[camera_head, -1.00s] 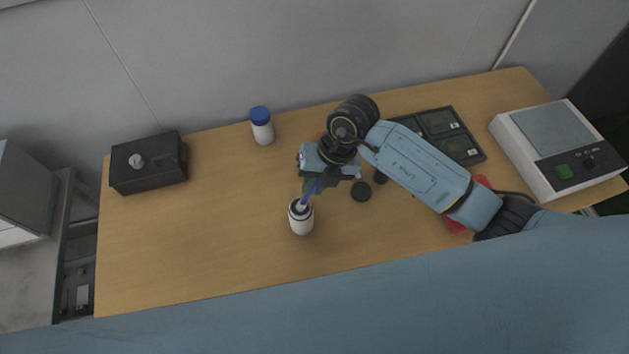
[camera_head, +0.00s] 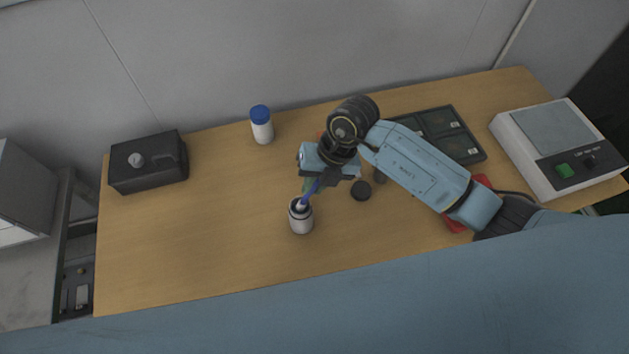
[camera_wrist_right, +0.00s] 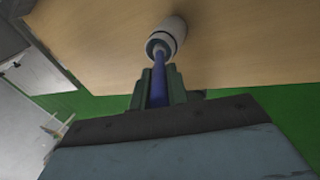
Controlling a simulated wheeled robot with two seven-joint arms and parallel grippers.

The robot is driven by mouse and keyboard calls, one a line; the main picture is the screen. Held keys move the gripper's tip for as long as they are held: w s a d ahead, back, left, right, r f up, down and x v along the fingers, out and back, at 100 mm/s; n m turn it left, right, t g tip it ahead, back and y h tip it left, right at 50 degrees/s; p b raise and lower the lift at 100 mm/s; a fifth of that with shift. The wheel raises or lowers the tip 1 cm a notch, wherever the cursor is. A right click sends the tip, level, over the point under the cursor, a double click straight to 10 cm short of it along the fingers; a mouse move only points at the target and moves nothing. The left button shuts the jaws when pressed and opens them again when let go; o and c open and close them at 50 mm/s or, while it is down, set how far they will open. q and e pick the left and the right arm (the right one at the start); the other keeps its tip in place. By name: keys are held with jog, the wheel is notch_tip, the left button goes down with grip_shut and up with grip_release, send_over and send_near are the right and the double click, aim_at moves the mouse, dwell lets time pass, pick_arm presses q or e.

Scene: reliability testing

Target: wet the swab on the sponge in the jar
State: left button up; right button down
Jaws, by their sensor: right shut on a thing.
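The white jar (camera_head: 301,219) with a dark rim stands upright on the table, left of my right arm. It also shows at the top of the right wrist view (camera_wrist_right: 168,38). My right gripper (camera_head: 312,187) is shut on the blue handle of the swab (camera_head: 311,190), just above and behind the jar. In the right wrist view the swab (camera_wrist_right: 158,80) runs from between the green fingers (camera_wrist_right: 157,88) to the jar's mouth. The swab's tip is at or inside the mouth; the sponge and any contact with it are hidden. My left gripper is not in view.
A white bottle with a blue cap (camera_head: 262,126) stands at the back. A black box (camera_head: 148,162) is at the left, a dark tray (camera_head: 468,148) and a white scale (camera_head: 555,150) at the right. A black round cap (camera_head: 361,191) lies beside the gripper. The front left table is clear.

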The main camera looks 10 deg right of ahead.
jog(key=shift+f+b, duration=0.3)
jog(key=shift+f, duration=0.15)
dwell(0.3)
jog(key=shift+f, duration=0.1)
dwell(1.0)
jog(key=shift+s, duration=0.1)
notch_tip(320, 180, up, 7)
jog(key=p, duration=0.6)
jog(key=shift+p, duration=0.4)
dwell(0.4)
